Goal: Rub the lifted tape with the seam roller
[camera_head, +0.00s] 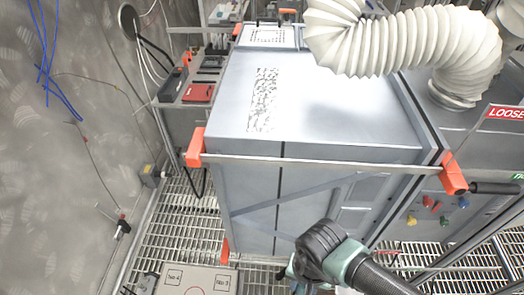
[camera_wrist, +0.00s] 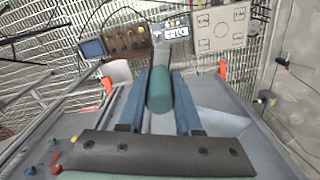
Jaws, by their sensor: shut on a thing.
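My gripper (camera_wrist: 160,74) shows in the wrist view with two blue fingers. They are shut on a teal cylinder, the seam roller's handle (camera_wrist: 159,95), with a grey part (camera_wrist: 170,33) beyond it. In the head view my dark and teal wrist is at the lower middle, in front of the big grey-blue cabinet (camera_head: 340,118); the fingertips and roller are mostly hidden there. A dark narrow strip (camera_head: 279,190) runs down the cabinet's front face. I cannot tell whether it is the tape, and no lifted end is clear.
A pale bar (camera_head: 320,164) with orange end blocks (camera_head: 195,147) crosses the cabinet's front edge. A white ribbed hose (camera_head: 400,40) lies over its back right. A marked board (camera_head: 175,279) is low in front. Knobs (camera_head: 437,206) are at right. Grated floor lies left.

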